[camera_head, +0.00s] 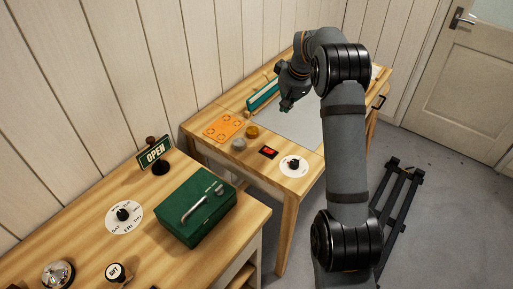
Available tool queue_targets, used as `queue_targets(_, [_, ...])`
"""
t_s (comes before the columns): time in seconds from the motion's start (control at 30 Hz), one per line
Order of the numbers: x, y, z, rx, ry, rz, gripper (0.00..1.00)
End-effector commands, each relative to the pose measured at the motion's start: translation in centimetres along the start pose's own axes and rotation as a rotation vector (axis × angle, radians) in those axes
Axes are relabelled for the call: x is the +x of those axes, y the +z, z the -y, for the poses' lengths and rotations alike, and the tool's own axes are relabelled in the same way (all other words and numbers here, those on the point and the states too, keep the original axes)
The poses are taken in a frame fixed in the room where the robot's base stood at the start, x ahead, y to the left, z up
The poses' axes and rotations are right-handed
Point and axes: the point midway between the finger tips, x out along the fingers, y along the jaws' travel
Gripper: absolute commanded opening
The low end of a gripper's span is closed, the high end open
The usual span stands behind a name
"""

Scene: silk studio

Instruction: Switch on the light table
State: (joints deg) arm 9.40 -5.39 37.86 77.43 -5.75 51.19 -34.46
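A flat pale grey panel (298,124), which looks like the light table, lies on the far wooden table. It looks dull, with no visible glow. A small black-framed red switch (268,152) sits at the near edge of that table, in front of the panel. A white dial with a black knob (293,166) is just right of the switch. My gripper (287,107) hangs above the panel's left part, behind the switch and apart from it. Its fingers are small and dark, so I cannot tell whether they are open. My arm hides the panel's right side.
An orange sheet (225,127), two small round pots (246,136) and a green-and-white box (263,95) are left of the panel. The near table holds a green metal box (196,208), an OPEN sign (154,152), a dial (123,216) and a bell (58,274). A gap separates the tables.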

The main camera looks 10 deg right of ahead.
Motion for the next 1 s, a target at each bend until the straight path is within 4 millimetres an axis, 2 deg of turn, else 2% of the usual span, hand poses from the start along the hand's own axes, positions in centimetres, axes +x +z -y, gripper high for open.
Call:
queue_targets(0.2, [-1.0, 3.2, 2.8, -0.306, -0.12, 0.116, 0.0])
queue_targets(0.4, [-1.4, 4.5, 3.9, -0.49, -0.181, 0.141, 0.0])
queue_targets(0.83, [-1.3, 4.4, 3.9, -0.542, -0.184, 0.135, 0.0])
queue_targets(1.0, [-0.5, 4.6, 4.1, -0.541, -0.186, 0.137, 0.0])
